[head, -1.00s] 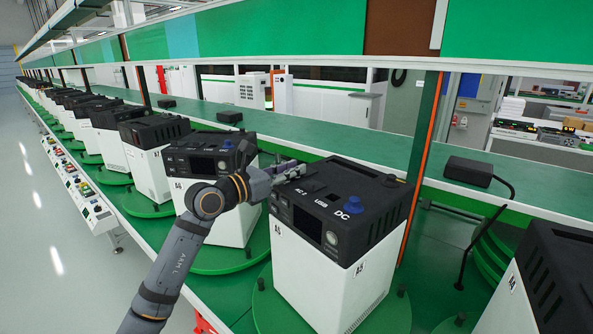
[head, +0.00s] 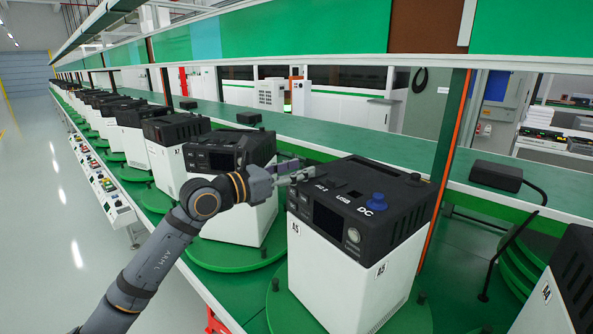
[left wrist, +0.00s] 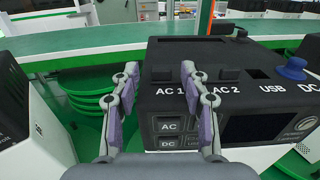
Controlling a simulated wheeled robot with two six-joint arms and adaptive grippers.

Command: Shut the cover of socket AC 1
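The black-topped white unit marked A5 (head: 340,235) stands on a green turntable, with AC 2, USB and DC labels readable on top in the head view. In the left wrist view, the AC 1 label (left wrist: 170,92) lies between my fingers. A small black flap (left wrist: 162,73) sits behind that label, low against the top and partly hidden by a finger; I cannot tell whether it is fully shut. A similar AC 2 flap (left wrist: 229,73) is to its right. My left gripper (head: 300,171) is at the unit's left top edge, its fingers apart and empty. My right gripper is not in view.
A blue knob (head: 377,202) stands up near DC. Another unit (head: 232,152) stands close behind my left gripper. The green turntable (head: 275,305) rings the A5 unit's foot. A black box with a cable (head: 497,176) lies on the back ledge.

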